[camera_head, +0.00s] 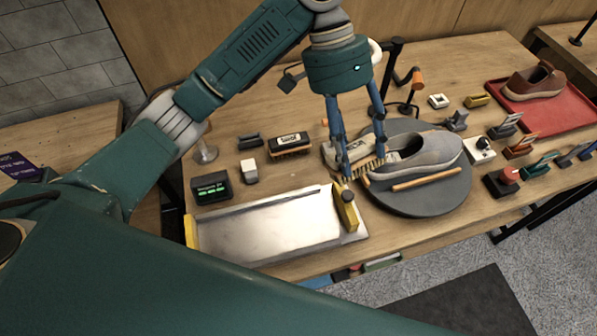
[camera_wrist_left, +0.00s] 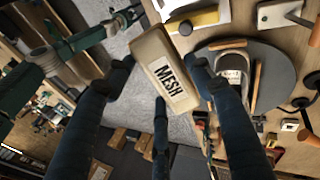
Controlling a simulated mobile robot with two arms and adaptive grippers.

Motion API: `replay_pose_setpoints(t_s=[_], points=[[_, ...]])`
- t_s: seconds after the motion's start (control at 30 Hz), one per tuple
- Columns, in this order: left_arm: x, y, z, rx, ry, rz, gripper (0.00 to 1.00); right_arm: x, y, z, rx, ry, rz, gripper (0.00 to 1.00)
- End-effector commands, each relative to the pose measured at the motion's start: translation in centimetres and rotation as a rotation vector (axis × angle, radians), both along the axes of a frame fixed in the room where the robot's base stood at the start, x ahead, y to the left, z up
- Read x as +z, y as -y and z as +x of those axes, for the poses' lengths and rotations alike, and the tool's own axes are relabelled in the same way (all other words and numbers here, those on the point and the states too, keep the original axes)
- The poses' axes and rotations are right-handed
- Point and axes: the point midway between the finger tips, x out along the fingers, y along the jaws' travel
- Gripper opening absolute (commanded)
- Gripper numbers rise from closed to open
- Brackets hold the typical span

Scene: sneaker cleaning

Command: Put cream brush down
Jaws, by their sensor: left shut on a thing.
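The cream brush (camera_head: 346,152) has a pale block body and tan bristles pointing down and to the right. Its label reads MESH in the wrist view (camera_wrist_left: 168,72). My left gripper (camera_head: 360,166) is shut on the brush, with fingers on both sides of it. In the head view it is at the left edge of the round dark turntable (camera_head: 428,207), near the grey sneaker (camera_head: 425,154). I cannot tell whether the bristles touch anything. The fingers hide part of the brush. My right gripper is not in view.
A metal tray (camera_head: 268,226) with yellow ends lies at the front left. A black-topped brush (camera_head: 290,142) and a digital display box (camera_head: 211,188) stand behind it. A wooden stick (camera_head: 426,180) lies by the sneaker. Several small tools and a red tray (camera_head: 555,117) fill the right.

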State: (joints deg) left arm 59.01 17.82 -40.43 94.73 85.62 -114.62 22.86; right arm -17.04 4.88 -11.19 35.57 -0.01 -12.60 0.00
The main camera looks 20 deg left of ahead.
Motion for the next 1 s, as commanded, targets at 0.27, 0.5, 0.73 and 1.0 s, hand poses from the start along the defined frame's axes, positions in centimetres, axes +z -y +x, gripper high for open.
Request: replay_pose_setpoints(t_s=[0.27,0.5,0.73,1.0], points=[[-1.0,-6.7,3.7,-0.198,0.228,0.262,0.32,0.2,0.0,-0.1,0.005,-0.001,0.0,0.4],[-0.3,-11.7,5.9,-0.202,0.308,0.351,0.32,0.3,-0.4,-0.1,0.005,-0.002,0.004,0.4],[-0.1,-12.3,6.2,-0.2,0.316,0.36,0.32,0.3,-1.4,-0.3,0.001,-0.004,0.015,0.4],[-1.6,-12.1,6.1,-0.2,0.312,0.356,0.32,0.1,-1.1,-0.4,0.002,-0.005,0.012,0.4]])
